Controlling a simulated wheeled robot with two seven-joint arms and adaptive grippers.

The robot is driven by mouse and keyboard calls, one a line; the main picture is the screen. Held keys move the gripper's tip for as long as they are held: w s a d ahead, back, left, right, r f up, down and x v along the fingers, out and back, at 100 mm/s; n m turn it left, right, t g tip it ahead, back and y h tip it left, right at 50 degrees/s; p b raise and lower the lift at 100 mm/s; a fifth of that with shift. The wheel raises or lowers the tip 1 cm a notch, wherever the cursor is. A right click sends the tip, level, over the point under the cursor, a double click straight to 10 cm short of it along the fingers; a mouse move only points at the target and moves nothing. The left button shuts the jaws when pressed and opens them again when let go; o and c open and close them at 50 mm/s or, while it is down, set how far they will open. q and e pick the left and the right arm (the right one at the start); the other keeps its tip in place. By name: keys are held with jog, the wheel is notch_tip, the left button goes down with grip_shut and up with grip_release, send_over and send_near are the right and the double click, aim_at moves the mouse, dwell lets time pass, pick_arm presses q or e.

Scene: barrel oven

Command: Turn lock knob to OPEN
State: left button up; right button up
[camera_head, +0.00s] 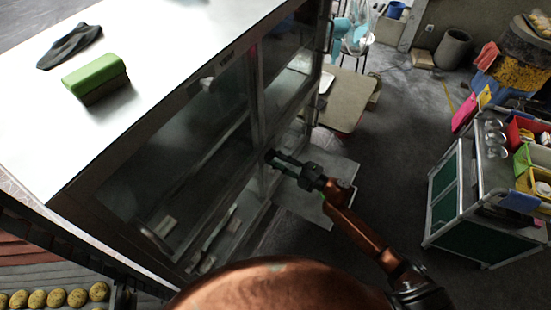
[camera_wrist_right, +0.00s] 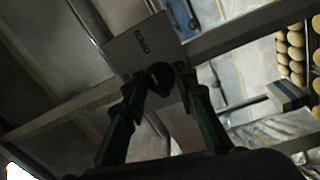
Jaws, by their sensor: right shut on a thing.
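The lock knob (camera_wrist_right: 160,77) is dark and round in the right wrist view. It sits on a pale square plate (camera_wrist_right: 138,48) lettered OPEN, which appears turned over in this view. My right gripper (camera_wrist_right: 163,80) has its two fingers on either side of the knob and is shut on it. The knob's pointing direction is too dark to tell. In the head view my right gripper (camera_head: 274,158) reaches the frame of the glass-fronted cabinet (camera_head: 180,160) from the right. The knob itself is mostly hidden there by the fingertips. My left gripper is not in view.
A green-topped brush (camera_head: 95,75) and a dark cloth (camera_head: 70,45) lie on the white cabinet top. A trolley with bins (camera_head: 465,190) stands at the right. Grey floor lies between trolley and cabinet. Round items (camera_wrist_right: 293,50) show at the wrist view's right.

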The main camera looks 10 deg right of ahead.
jog(key=o, duration=1.2)
jog(key=shift+c, duration=0.2)
jog(key=v, duration=1.2)
